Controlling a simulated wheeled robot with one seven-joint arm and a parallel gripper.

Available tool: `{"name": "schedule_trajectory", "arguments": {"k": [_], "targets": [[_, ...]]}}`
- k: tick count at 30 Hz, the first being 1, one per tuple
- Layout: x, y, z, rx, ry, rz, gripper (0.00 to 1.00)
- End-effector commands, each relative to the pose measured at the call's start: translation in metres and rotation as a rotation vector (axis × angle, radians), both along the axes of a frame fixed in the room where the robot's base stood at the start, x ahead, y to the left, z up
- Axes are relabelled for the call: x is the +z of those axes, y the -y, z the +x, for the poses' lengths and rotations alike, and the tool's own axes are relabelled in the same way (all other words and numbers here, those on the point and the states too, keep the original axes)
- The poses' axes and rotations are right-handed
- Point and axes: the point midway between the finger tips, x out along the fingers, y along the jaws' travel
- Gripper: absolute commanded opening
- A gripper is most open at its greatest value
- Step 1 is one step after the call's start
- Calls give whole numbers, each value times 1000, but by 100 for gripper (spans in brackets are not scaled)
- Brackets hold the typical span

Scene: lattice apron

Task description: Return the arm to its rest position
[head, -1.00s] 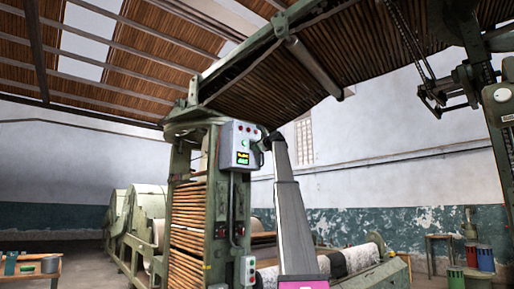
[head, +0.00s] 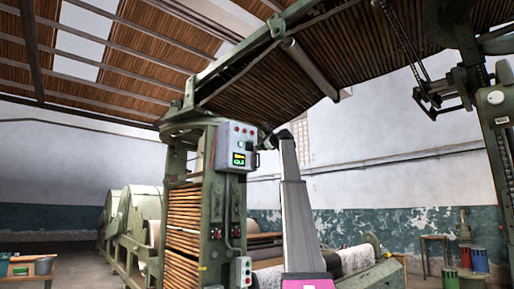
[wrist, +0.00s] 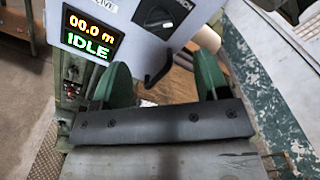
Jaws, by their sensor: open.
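My arm rises as a grey column in the head view. My gripper (head: 270,142) is small and dark at its top, just right of the grey control box (head: 235,148). In the wrist view, the two green fingers of my gripper (wrist: 162,80) stand wide apart with nothing held between them. The control box (wrist: 140,22) lies beyond them, with a black curved handle (wrist: 161,70) showing in the gap, apart from the fingers. Its display (wrist: 88,34) reads "00.0 m" and "IDLE".
The box sits on a green machine post (head: 230,195) beside wooden slats (head: 183,225). A slatted overhead frame (head: 300,60) slopes above my arm. A fabric roll (head: 345,260) lies low behind the arm. Open wall space shows to the right.

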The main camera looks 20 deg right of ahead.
Motion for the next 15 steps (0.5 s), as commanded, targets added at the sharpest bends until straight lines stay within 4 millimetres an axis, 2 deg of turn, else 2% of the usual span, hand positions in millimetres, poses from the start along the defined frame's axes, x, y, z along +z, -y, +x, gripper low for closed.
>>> {"name": "schedule_trajectory", "arguments": {"k": [3, 6, 15], "targets": [[-1, 6, -18, -1, -1, 0, 68], [-1, 9, -24, 0, -1, 0, 68], [0, 9, -25, 1, -1, 0, 68]]}}
